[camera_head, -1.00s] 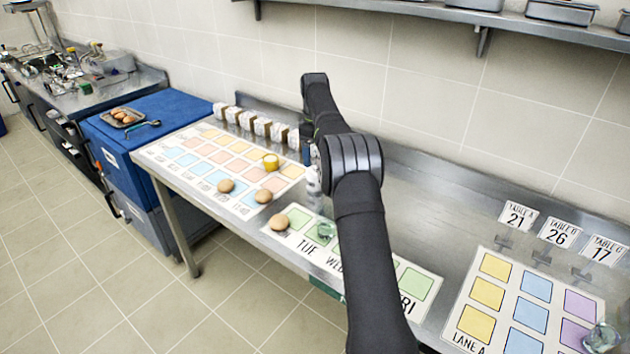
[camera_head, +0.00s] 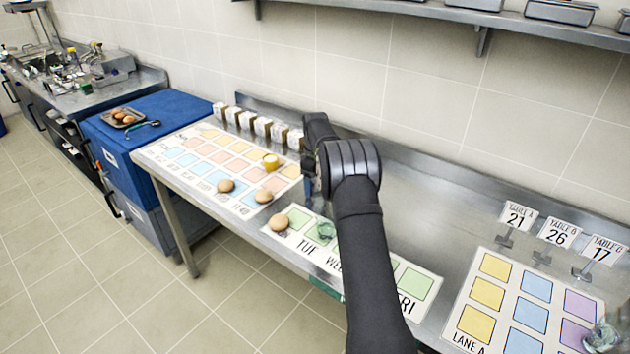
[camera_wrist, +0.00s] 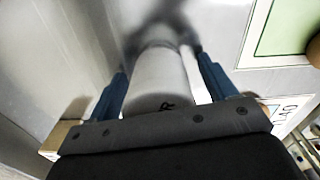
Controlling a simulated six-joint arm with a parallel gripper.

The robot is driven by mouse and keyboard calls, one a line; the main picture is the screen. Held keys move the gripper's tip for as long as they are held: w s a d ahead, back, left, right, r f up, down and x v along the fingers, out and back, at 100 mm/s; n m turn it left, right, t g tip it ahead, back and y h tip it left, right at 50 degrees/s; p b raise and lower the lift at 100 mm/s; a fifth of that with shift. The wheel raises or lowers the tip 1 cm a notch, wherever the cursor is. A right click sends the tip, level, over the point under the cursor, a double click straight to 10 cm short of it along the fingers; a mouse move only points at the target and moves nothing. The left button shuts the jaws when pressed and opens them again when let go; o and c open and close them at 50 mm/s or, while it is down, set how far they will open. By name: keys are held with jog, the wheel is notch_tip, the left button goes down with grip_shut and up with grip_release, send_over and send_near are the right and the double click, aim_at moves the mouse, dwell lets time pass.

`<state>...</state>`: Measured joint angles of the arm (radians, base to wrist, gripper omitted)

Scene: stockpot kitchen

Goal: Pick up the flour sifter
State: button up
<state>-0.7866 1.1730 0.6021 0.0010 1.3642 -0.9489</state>
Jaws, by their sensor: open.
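The flour sifter (camera_wrist: 160,82) appears to be the pale grey-white cylinder in the wrist view, with a dark letter R on its near edge. My gripper (camera_wrist: 163,66) is open, with one blue finger on each side of this cylinder. A narrow gap shows beside the fingers, and I cannot tell whether either touches it. In the head view my arm hides most of the gripper and the cylinder; only a bit of blue finger shows left of the wrist.
Several small white-topped boxes (camera_head: 263,127) line the wall edge of the steel table. Table-number signs (camera_head: 558,232) stand at right. Bare steel lies right of my arm.

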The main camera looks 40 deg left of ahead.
jog(key=c, duration=1.1)
jog(key=shift+c, duration=0.2)
jog(key=shift+r, duration=0.1)
